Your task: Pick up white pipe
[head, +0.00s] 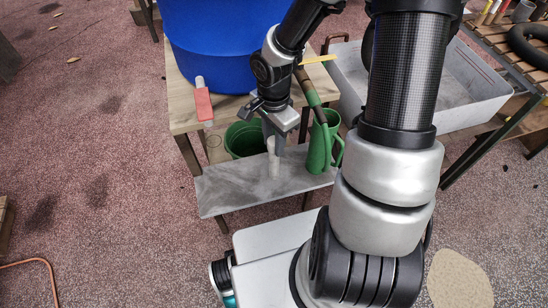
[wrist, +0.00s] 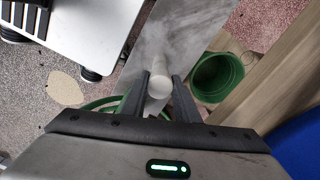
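The white pipe (head: 273,165) stands upright on a grey shelf board (head: 225,192). In the wrist view the pipe (wrist: 159,84) shows end-on between the fingers. My gripper (head: 273,138) points down over the pipe, with its fingers at the pipe's upper end. In the wrist view my gripper (wrist: 161,76) is open, one finger on each side of the pipe. The left finger looks very close to the pipe, and a narrow gap shows on the right. Whether either finger touches it I cannot tell.
A green watering can (head: 320,145) stands right of the pipe. A green pot (head: 242,139) is behind left. A grey basin (head: 470,100) is at right.

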